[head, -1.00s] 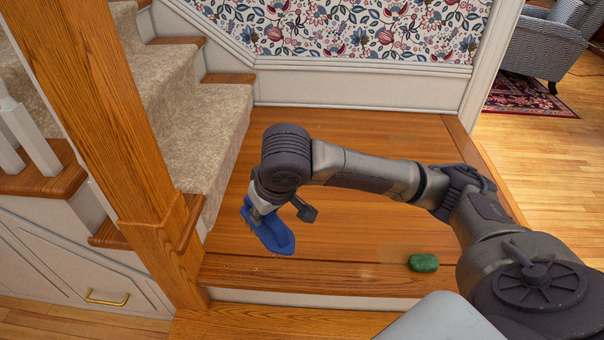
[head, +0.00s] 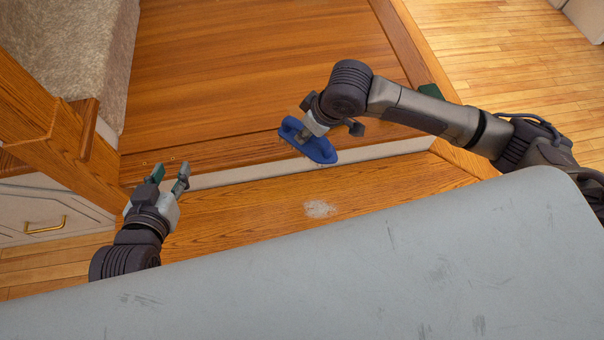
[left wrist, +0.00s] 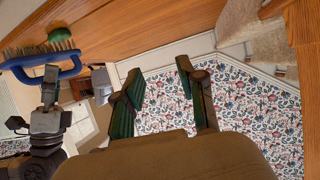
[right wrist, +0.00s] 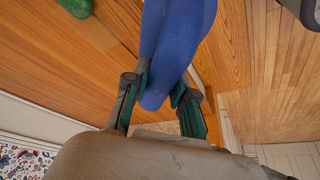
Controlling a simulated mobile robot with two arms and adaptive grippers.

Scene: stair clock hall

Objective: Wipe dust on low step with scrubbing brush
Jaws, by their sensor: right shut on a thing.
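The blue scrubbing brush (head: 318,150) is held in my right gripper (head: 305,134), above the low step (head: 245,205) near the riser. The right wrist view shows the fingers closed on its blue handle (right wrist: 172,45).
A green object (head: 431,90) sits on the upper landing (head: 220,70), partly behind my right arm. It also shows in the right wrist view (right wrist: 77,7). A wooden newel post (head: 50,120) and cabinet (head: 40,210) stand at the left. Wood floor is free at the right.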

